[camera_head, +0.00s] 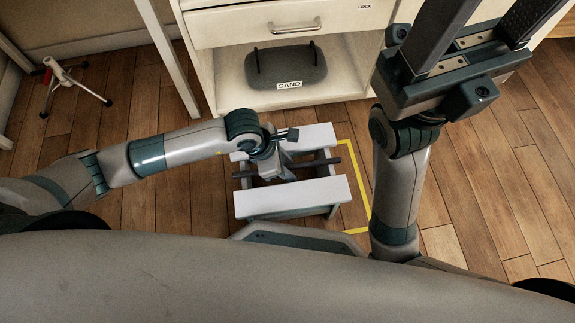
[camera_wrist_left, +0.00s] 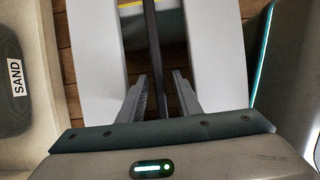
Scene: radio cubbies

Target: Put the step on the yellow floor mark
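The step (camera_head: 291,197) stands on the floor in front of the cabinet, with two pale treads and a dark bar across the gap between them. My left gripper (camera_head: 284,173) points down over the gap. In the left wrist view its fingers (camera_wrist_left: 160,76) are apart, with the dark bar (camera_wrist_left: 153,45) running between them and space on both sides. My right gripper (camera_head: 492,22) is raised at the upper right, fingers wide apart, tips cut off by the frame.
A cabinet with a drawer (camera_head: 290,25) stands just behind the step. A grey weight labelled SAND (camera_head: 287,68) sits in its open cubby. A small red and white stand (camera_head: 70,82) is on the floor at far left. Wooden floor right of the mark is clear.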

